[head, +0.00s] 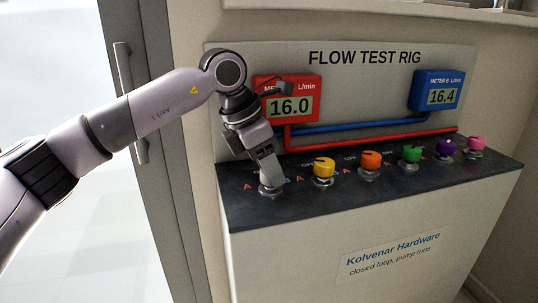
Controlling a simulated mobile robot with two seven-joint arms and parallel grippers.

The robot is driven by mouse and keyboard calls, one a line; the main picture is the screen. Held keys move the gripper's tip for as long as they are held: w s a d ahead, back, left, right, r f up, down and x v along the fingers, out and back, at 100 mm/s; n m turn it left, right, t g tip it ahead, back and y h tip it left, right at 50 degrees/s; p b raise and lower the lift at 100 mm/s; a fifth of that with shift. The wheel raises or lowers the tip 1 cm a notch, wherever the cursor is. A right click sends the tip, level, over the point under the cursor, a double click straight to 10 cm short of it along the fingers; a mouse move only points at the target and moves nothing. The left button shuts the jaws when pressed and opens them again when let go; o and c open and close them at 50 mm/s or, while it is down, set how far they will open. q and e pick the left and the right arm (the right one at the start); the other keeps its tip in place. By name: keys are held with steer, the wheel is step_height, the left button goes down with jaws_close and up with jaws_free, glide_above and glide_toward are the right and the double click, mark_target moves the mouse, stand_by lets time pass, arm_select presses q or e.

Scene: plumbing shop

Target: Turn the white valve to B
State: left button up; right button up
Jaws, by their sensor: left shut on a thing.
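The leftmost valve (271,191) on the dark counter is mostly hidden by my left gripper (268,176). Only its pale metal base shows clearly, so its knob colour and pointer direction cannot be read. My left gripper comes down from above and is shut on this valve, which stands where a white one fits in the row. A red A shows left of the valve, and a blue mark is partly visible on its right. The red meter (291,108) reads 16.0 L/min. The blue meter B (442,97) reads 16.4. My right gripper is not in view.
To the right stand yellow (324,168), orange (371,160), green (411,153), purple (445,146) and pink (476,143) valves. Red and blue pipes (360,127) run along the back panel. A door frame with a handle (124,75) is at the left.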

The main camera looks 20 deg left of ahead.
arm_select(q)
steer(key=m+g+p, duration=0.1)
steer(key=m+p, duration=0.1)
steer(key=shift+r+m+h, duration=0.15)
steer(key=shift+m+h, duration=0.15)
steer(key=shift+m, duration=0.1)
steer(key=shift+m+p, duration=0.35)
steer(key=shift+m, duration=0.25)
steer(key=o, duration=1)
steer(key=shift+o, duration=0.2)
steer(key=w+v, duration=0.1)
steer(key=v, duration=0.5)
steer(key=shift+s+a+r, duration=0.25)
steer(key=shift+s+r, duration=0.15)
steer(key=shift+r, duration=0.05)
